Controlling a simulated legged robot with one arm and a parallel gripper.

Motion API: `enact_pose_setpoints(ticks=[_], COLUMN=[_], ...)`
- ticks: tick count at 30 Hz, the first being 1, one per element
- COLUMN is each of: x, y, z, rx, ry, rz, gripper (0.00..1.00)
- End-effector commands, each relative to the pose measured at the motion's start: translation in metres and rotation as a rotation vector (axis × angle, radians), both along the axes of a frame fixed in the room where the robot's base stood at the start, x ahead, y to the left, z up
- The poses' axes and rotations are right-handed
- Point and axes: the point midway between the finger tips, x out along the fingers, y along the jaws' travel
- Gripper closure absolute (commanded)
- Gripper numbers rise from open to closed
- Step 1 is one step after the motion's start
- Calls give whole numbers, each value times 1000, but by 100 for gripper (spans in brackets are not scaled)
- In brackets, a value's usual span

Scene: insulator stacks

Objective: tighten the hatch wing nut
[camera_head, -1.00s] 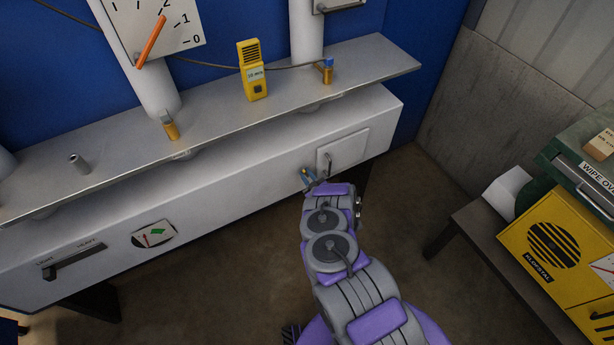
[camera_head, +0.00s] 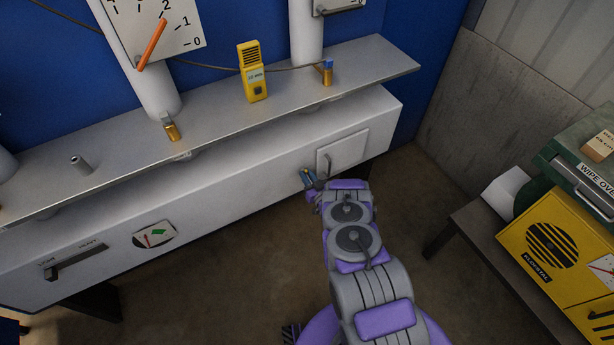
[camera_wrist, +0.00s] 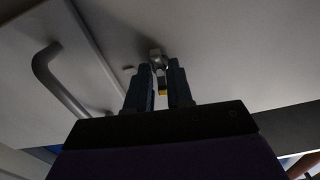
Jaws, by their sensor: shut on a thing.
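The hatch (camera_head: 343,151) is a pale square panel with a bar handle, low on the right of the white cabinet front. In the wrist view the hatch (camera_wrist: 88,48) and its dark curved handle are at the left. The wing nut (camera_wrist: 155,54) is a small grey metal piece just beside the hatch edge. My gripper (camera_wrist: 161,72) is closed around it, one dark finger on each side, with a small yellow bit showing between the fingers. In the head view my gripper (camera_head: 308,178) is at the cabinet face left of the hatch, and the nut is hidden.
A metal shelf (camera_head: 218,115) juts out above the cabinet and carries a yellow meter (camera_head: 252,72) and small brass-coloured fittings. A dark bench (camera_head: 470,240) with a yellow box (camera_head: 548,245) stands at the right. The floor between is clear.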

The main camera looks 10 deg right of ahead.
Motion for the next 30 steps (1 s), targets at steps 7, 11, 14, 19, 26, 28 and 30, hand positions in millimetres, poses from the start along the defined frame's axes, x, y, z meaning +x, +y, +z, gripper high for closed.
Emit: enact_pose_setpoints(ticks=[7,11,14,19,26,28,30], x=[1,1,1,1,1,1,1], y=[-3,-3,-3,-4,-5,-5,-5], z=[0,-1,-2,-3,-3,-4,-4], rx=[224,342,433,587,793,857,919], ry=[70,109,140,191,258,278,300], rz=[-2,-1,-1,-2,-5,-5,-4], gripper=[100,100,100,100,100,100,100])
